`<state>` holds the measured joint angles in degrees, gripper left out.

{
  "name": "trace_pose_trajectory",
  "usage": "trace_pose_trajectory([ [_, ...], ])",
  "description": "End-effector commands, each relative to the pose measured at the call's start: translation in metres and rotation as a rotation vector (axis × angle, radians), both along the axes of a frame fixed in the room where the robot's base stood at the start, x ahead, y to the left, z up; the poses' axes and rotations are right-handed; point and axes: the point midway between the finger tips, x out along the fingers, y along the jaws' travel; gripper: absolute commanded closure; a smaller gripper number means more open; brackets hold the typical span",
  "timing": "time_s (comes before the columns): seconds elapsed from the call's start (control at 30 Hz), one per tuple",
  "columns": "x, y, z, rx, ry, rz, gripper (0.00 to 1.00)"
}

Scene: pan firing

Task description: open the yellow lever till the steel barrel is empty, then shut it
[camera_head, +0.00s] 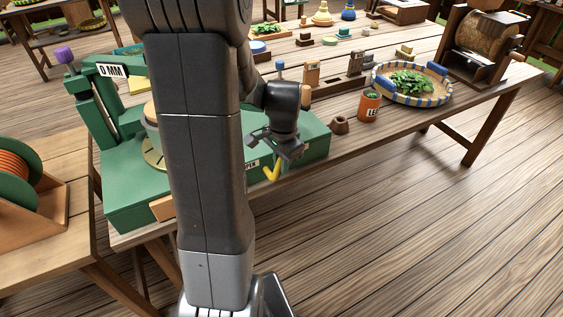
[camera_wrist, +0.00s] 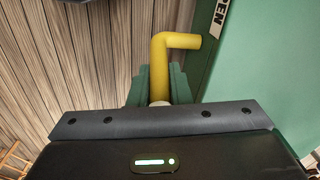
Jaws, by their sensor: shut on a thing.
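The yellow lever (camera_head: 272,173) sticks out from the front side of the green machine (camera_head: 140,205), below my gripper (camera_head: 284,146). In the wrist view the bent yellow lever (camera_wrist: 173,62) runs down between the fingers of my gripper (camera_wrist: 160,88), which is shut on it. The lever's bent end points right, toward a white label partly reading "PEN" (camera_wrist: 218,14).
A sign reading "0 MM" (camera_head: 112,71) stands on the machine. An orange-wound reel (camera_head: 18,168) is at left. Open floor lies in front.

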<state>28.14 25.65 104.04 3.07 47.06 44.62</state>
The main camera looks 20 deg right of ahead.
Motion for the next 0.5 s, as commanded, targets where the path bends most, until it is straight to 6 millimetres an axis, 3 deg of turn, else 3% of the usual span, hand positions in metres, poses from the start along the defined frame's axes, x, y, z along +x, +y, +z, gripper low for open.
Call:
trace_pose_trajectory([
  [0.5, 0.000, 0.016, 0.001, -0.255, -0.023, 0.005, 1.00],
])
